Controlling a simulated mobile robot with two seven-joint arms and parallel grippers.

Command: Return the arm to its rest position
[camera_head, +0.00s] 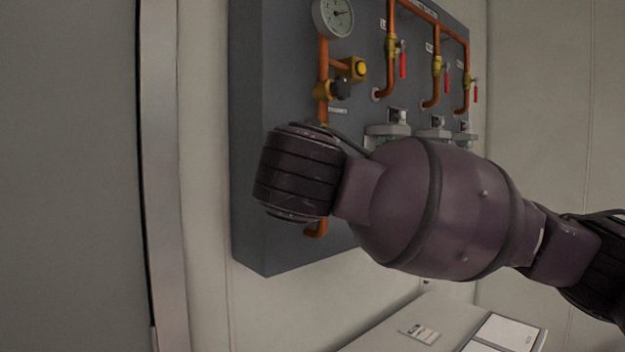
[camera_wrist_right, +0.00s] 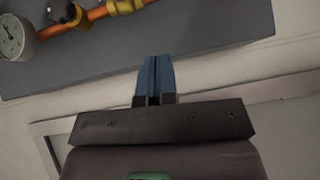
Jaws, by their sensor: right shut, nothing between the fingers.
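My right arm (camera_head: 430,205) reaches in from the right across the head view, in front of the dark grey valve panel (camera_head: 260,200). Its gripper is hidden in the head view. In the right wrist view my right gripper (camera_wrist_right: 155,62) shows blue fingers together with nothing held between them. My left gripper is in neither view.
The panel carries a round gauge (camera_head: 335,16), copper pipes (camera_head: 432,14) and several valves with red levers (camera_head: 403,66). A light surface with a white sheet (camera_head: 510,331) lies at the lower right. A grey wall or door (camera_head: 70,180) fills the left.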

